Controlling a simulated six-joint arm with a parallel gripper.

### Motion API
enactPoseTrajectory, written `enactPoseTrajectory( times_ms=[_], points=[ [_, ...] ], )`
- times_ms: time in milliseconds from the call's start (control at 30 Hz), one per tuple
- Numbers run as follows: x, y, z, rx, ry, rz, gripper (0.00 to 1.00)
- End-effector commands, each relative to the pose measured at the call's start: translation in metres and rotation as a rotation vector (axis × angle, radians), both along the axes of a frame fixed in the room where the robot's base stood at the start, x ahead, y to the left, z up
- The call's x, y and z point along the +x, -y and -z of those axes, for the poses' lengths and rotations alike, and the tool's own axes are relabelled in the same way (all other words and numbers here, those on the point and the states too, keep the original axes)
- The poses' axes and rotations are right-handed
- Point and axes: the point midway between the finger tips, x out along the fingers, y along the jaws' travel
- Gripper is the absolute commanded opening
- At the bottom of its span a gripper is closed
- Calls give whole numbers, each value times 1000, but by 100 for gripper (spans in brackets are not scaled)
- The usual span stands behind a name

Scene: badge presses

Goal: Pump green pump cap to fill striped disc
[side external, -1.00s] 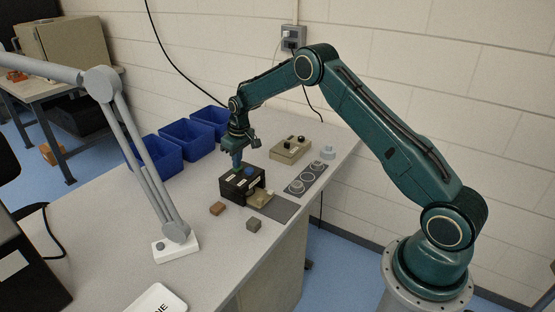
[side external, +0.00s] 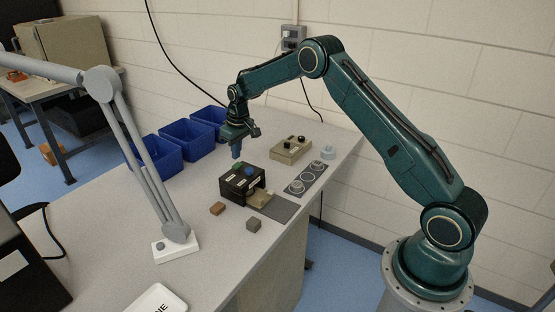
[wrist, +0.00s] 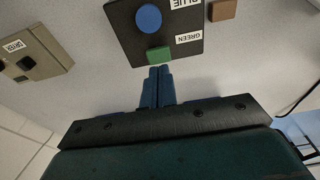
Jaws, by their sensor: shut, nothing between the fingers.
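The green pump cap (wrist: 158,54) is a small rectangular block on top of a black press box (wrist: 183,38), beside a "GREEN" label. A round blue cap (wrist: 148,18) sits on the same box near a "BLUE" label. In the side view the black box (side external: 232,188) stands on the bench. My gripper (side external: 237,156) is shut and empty above the box's back edge, clear of it. In the wrist view its fingertips (wrist: 160,70) show just below the green cap. I cannot make out stripes on any disc.
A grey strip with round places (side external: 306,177) lies right of the box. A beige control unit (side external: 291,150) stands behind it. Blue bins (side external: 187,139) line the back left. A grey lamp arm (side external: 150,180) stands left.

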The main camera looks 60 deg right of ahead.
Motion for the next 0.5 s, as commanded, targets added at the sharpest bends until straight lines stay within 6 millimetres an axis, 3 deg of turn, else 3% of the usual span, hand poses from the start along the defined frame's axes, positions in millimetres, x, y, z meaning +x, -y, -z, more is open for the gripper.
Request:
enactPoseTrajectory(
  times_ms=[500],
  points=[
    [0,0,-27,0,1,0,0]
  ],
)
